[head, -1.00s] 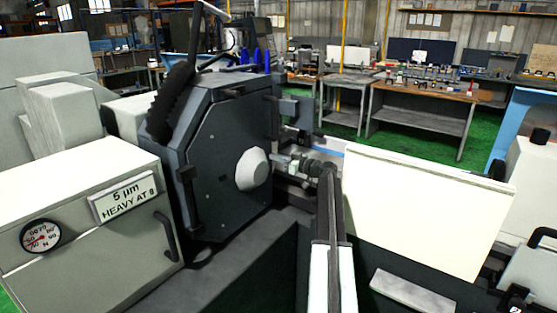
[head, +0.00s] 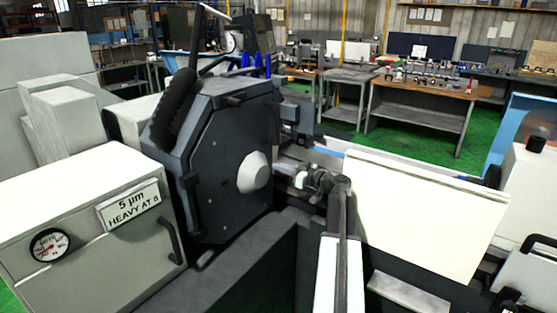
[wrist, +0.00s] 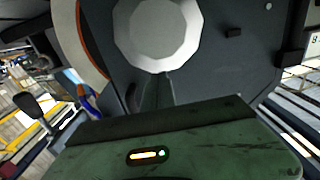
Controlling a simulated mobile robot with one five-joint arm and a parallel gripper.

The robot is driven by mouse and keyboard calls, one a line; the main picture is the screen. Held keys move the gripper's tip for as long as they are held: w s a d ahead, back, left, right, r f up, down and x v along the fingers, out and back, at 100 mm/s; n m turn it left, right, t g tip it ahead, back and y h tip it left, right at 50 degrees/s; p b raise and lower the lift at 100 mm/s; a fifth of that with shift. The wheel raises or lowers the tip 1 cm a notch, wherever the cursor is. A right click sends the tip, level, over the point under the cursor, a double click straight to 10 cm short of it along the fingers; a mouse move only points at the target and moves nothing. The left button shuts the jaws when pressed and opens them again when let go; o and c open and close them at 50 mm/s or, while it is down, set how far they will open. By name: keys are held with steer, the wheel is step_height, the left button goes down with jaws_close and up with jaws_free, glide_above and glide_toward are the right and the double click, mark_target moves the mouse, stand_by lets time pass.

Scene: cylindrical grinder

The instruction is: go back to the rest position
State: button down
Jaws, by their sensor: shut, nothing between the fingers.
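My gripper (head: 300,179) is out ahead of my arm in the head view, small and partly lost against the dark machine parts. In the wrist view its green body with a small lit indicator fills the bottom, and its dark fingers (wrist: 157,84) are together with nothing between them. They point toward the pale faceted hub (wrist: 162,35) on the dark wheel housing. The same hub (head: 254,171) shows in the head view, left of my gripper. I cannot tell the exact gap between the fingers and the hub.
The dark wheel housing (head: 225,130) stands close on the left, behind a grey cabinet (head: 90,220) with a dial gauge (head: 50,245). A cream panel (head: 425,213) stands close on the right of my arm. Benches (head: 420,105) and green floor lie farther back.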

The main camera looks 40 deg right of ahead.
steer(key=shift+s+a, duration=0.45)
steer(key=shift+s, duration=0.25)
steer(key=w+a+f+g+y, duration=0.1)
steer(key=a+f+g, duration=0.35)
steer(key=a, duration=0.55)
steer(key=a+f+g+y, duration=0.1)
steer(key=a+f+g, duration=0.2)
steer(key=a+f, duration=0.55)
steer(key=w+a+f+g, duration=0.1)
steer(key=a+f+g, duration=0.15)
steer(key=a, duration=1.05)
steer(key=s+a+f+m+g+h, duration=0.1)
steer(key=s+a+f+g+h, duration=0.1)
steer(key=s+a, duration=0.2)
steer(key=s+a+f+m+g+h, duration=0.1)
steer(key=s+a+f+g+h, duration=0.1)
steer(key=s+a+f, duration=0.1)
steer(key=s+a+f+g+h, duration=0.2)
steer(key=s+a+f+g, duration=0.1)
steer(key=s+a, duration=0.2)
steer(key=shift+s+a+m, duration=0.2)
steer(key=shift+a+m, duration=0.2)
steer(key=shift+a, duration=0.8)
steer(key=shift+s+h, duration=0.25)
steer(key=shift+h, duration=0.25)
